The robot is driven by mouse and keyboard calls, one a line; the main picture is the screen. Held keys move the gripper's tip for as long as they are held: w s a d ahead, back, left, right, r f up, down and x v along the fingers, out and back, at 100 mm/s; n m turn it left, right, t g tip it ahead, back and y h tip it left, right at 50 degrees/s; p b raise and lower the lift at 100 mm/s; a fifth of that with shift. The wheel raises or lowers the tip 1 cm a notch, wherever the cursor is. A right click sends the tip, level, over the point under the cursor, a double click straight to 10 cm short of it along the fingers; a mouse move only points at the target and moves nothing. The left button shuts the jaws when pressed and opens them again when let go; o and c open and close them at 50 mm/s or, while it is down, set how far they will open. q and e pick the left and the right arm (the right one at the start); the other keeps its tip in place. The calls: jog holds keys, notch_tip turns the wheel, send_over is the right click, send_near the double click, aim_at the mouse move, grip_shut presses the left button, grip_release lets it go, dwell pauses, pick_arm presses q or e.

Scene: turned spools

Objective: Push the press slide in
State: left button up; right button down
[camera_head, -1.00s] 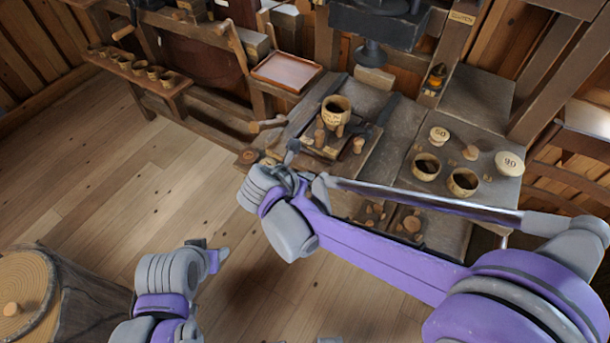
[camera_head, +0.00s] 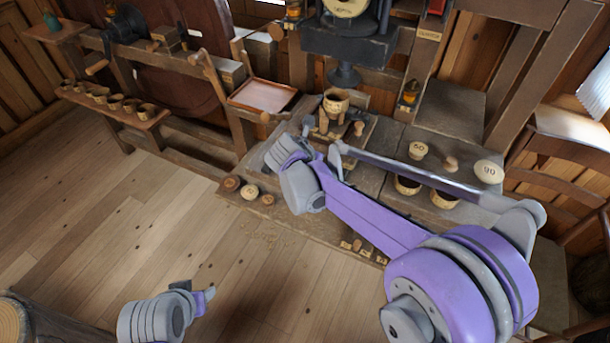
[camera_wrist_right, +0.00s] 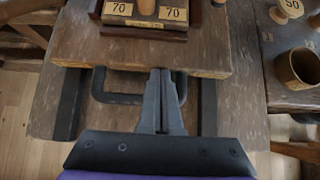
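The press slide (camera_wrist_right: 225,45) is a wooden board on dark rails, with a wooden cup (camera_head: 336,103) and pegs on it. In the head view it lies at the foot of the press (camera_head: 345,45), the cup just below the press's round ram. A dark U-shaped handle (camera_wrist_right: 103,90) hangs at the board's front. My right gripper (camera_wrist_right: 160,75) has its fingers together, tips at the board's front edge, inside the handle's span; firm contact cannot be told. It also shows in the head view (camera_head: 308,126). My left gripper (camera_head: 208,293) is low over the floor, its fingers unclear.
A reddish tray (camera_head: 264,96) stands left of the press. Right of the slide are numbered knobs (camera_head: 488,171) and cups (camera_head: 444,199). Small round pieces (camera_head: 250,192) lie at the bench's front left. The floor at left is open.

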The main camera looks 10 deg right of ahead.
aim_at(327, 142)
jog(key=w+d, duration=0.1)
jog(key=w, duration=0.1)
jog(key=w+d, duration=0.2)
jog(key=shift+w+d+f, duration=0.1)
jog(key=shift+w+d, duration=0.05)
jog(key=shift+w, duration=0.15)
jog(key=shift+w+d, duration=0.1)
jog(key=shift+r, duration=0.25)
